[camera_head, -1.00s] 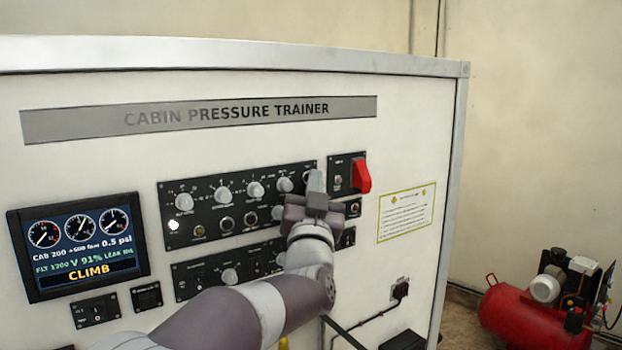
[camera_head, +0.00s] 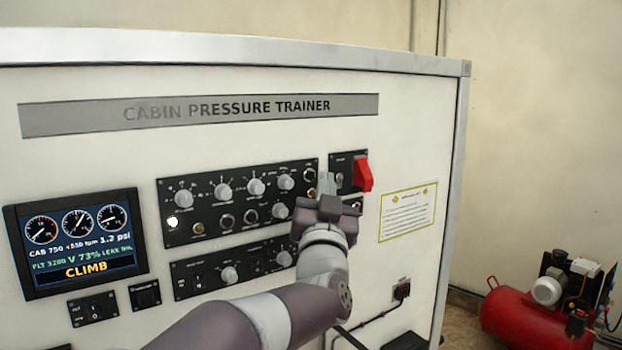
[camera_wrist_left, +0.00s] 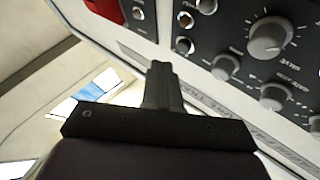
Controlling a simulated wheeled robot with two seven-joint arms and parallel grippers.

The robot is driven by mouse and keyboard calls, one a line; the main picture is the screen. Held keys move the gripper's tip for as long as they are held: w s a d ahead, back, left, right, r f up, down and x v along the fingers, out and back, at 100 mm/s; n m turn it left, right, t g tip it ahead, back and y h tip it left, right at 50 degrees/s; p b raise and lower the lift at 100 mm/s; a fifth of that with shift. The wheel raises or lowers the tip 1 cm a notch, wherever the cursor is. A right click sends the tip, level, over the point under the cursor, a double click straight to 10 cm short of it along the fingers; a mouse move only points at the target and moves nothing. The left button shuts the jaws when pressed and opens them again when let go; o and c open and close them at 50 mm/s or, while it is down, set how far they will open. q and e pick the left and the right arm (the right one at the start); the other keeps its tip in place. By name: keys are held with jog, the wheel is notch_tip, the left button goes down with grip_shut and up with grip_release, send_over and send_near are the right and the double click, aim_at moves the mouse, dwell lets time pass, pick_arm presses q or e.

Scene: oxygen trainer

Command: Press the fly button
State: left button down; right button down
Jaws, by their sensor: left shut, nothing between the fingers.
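My left gripper (camera_head: 327,184) is shut and empty, with its fingers upright in front of the right edge of the large knob panel (camera_head: 210,233). It also shows shut in the left wrist view (camera_wrist_left: 163,84), beside the panel's knobs. I cannot read which control is the fly button. The panel has several round buttons in its lower row, such as a dark one (camera_head: 227,221), and a bright white round lamp (camera_head: 173,222) at its left. The fingers and wrist hide part of the panel's right end. My right gripper is not in view.
A display (camera_head: 77,242) at the left reads CLIMB. A red switch guard (camera_head: 362,174) stands out just right of my fingers. Small switch panels (camera_head: 93,308) sit below the display. A red compressor (camera_head: 520,318) stands on the floor at the right.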

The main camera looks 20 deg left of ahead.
pick_arm(q)
jog(key=s+d, duration=0.2)
jog(key=shift+s+d, duration=0.15)
jog(key=shift+d, duration=0.25)
dwell(0.6)
